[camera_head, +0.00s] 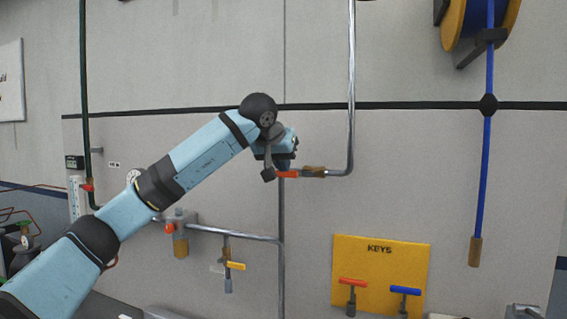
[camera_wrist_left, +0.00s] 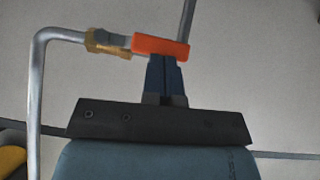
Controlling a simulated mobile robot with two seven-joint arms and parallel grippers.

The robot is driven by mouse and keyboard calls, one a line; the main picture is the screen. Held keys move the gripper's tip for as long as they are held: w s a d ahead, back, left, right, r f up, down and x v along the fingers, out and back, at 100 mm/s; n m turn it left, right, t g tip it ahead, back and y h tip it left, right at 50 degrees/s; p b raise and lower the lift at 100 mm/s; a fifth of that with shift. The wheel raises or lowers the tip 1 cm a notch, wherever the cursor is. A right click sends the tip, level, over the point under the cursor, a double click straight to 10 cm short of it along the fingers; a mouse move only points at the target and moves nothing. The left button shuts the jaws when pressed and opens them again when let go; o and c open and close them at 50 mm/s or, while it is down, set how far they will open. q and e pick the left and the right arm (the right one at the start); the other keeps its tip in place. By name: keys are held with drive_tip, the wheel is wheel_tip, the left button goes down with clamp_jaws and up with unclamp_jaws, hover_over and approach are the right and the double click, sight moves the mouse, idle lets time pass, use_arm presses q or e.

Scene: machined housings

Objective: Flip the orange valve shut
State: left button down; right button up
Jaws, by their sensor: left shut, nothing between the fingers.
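The orange valve handle (camera_head: 287,173) sits on a brass valve body (camera_head: 313,172) at the end of a bent steel pipe on the wall. The handle lies roughly in line with the pipe's horizontal end. My left gripper (camera_head: 284,163) is shut and empty, right at the handle. In the left wrist view the orange handle (camera_wrist_left: 161,47) crosses just beyond the closed dark fingertips (camera_wrist_left: 166,61), with the brass body (camera_wrist_left: 105,43) beside it. I cannot tell whether the fingertips touch the handle. My right gripper is out of view.
The steel pipe (camera_head: 351,90) rises right of the valve. A blue hose (camera_head: 486,150) hangs farther right. Below are a pipe with a yellow-handled valve (camera_head: 236,266) and a yellow KEYS board (camera_head: 380,262) with red and blue T-handles.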

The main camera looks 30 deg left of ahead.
use_arm(q)
drive_tip(key=shift+a+f, duration=0.1)
drive_tip(key=shift+f, duration=0.15)
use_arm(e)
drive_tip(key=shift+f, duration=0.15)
use_arm(q)
drive_tip(key=d+f+n+t+h+b, duration=0.3)
drive_tip(key=f+n+t+h+b, duration=0.3)
drive_tip(key=b, duration=0.9)
wheel_tip(320, 180, down, 3)
drive_tip(key=n+h, duration=0.2)
drive_tip(key=h, duration=0.2)
drive_tip(key=shift+w+b, duration=0.3)
drive_tip(key=shift+w, duration=0.05)
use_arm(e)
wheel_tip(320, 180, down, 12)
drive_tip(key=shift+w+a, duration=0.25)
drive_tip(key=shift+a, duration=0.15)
use_arm(q)
drive_tip(key=shift+r, duration=0.1)
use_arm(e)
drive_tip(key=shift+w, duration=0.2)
